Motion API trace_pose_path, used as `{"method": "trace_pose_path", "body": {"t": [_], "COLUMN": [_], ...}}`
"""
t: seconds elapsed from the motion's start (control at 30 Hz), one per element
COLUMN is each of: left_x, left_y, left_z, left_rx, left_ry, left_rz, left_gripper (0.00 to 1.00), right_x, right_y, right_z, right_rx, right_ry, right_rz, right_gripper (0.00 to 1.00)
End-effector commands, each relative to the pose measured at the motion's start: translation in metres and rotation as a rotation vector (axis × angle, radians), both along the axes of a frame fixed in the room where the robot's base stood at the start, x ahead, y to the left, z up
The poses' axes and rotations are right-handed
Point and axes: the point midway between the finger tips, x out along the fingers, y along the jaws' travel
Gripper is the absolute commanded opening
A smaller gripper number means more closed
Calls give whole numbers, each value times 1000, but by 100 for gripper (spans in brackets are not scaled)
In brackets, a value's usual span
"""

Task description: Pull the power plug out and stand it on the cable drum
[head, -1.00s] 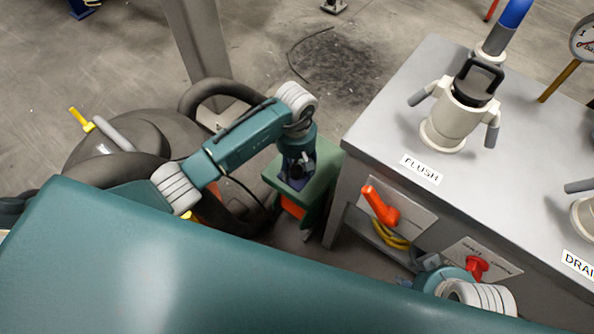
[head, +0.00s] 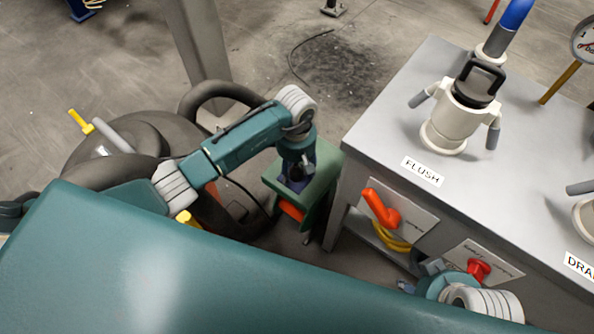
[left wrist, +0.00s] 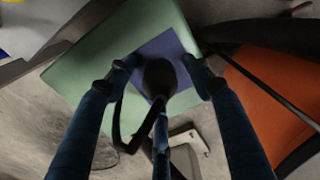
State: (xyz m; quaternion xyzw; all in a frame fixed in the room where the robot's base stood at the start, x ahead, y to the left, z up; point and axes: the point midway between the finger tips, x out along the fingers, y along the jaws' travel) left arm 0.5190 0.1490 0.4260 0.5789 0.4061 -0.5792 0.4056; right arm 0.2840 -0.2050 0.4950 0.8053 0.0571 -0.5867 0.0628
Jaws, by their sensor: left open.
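A dark round plug (left wrist: 159,76) stands on a blue patch (left wrist: 178,48) on top of a light green box-like stand (left wrist: 85,70), which I take for the cable drum. A black cable curves from the plug. My left gripper (left wrist: 160,64) is open, with one finger on each side of the plug and gaps between. In the head view, my left gripper (head: 297,172) points down over the green stand (head: 325,165) and hides most of the plug. My right gripper (head: 432,267) shows only in part at the lower right; its jaws are hidden.
A grey bench (head: 385,130) stands close to the right of the stand, with a red-orange handle (head: 380,208) and a red knob (head: 479,270) on its side. Dark hoses (head: 120,165) lie at the left. A grey post (head: 203,50) rises behind. Open floor lies beyond.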

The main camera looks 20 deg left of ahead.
Motion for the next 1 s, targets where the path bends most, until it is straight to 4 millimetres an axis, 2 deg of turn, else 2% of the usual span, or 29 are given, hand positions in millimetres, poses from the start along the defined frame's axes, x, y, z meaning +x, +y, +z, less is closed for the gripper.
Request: {"method": "trace_pose_path", "body": {"t": [0.5,0.77,1.0], "left_x": [0,0,0], "left_y": [0,0,0], "left_z": [0,0,1], "left_rx": [-1,-1,0], "left_ry": [0,0,-1], "left_rz": [1,0,0], "left_gripper": [52,0,0], "right_x": [0,0,0], "right_y": [0,0,0], "right_z": [-1,-1,0], "right_rx": [0,0,0], "right_ry": [0,0,0], "right_rz": [0,0,0], "right_gripper": [40,40,40]}}
